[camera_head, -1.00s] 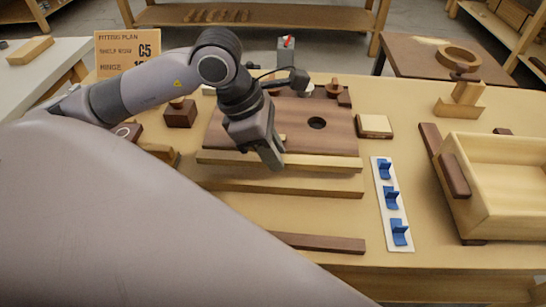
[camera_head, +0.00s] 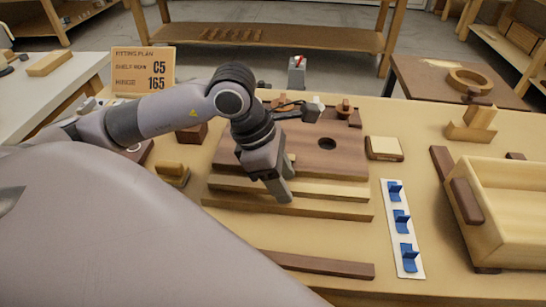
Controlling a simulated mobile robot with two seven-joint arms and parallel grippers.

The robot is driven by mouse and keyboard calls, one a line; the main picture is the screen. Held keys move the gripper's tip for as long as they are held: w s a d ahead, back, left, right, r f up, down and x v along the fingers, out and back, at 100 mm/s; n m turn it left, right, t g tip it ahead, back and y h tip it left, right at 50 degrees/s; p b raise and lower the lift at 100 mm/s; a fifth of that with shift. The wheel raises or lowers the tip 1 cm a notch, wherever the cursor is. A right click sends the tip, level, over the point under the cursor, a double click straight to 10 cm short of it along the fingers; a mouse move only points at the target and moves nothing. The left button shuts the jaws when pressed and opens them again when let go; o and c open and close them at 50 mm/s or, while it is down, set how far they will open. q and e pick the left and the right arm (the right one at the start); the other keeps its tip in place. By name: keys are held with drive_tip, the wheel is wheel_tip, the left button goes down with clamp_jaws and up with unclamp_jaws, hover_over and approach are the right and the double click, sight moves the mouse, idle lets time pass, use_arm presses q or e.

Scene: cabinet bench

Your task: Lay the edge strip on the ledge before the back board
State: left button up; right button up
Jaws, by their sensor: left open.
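A long pale wooden strip (camera_head: 330,190), which I take as the edge strip, lies along the front of the brown board (camera_head: 342,160) with a round hole. Below it shows a second pale wooden step, apparently the ledge (camera_head: 330,208). My left gripper (camera_head: 281,192) points down at the middle of the strip, with its fingers open. The fingers hide part of the strip, and I cannot tell whether they touch it. My right gripper is out of view.
A dark strip (camera_head: 320,264) lies near the bench's front edge. A white plate with blue clips (camera_head: 403,225) and a pale wooden tray (camera_head: 505,215) stand to the right. A small pale block (camera_head: 384,147) sits beside the board. A sign (camera_head: 144,70) stands at back left.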

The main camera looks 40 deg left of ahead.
use_arm(q)
drive_tip(key=v, duration=1.2)
drive_tip(key=shift+p, duration=0.35)
drive_tip(key=shift+r, duration=0.1)
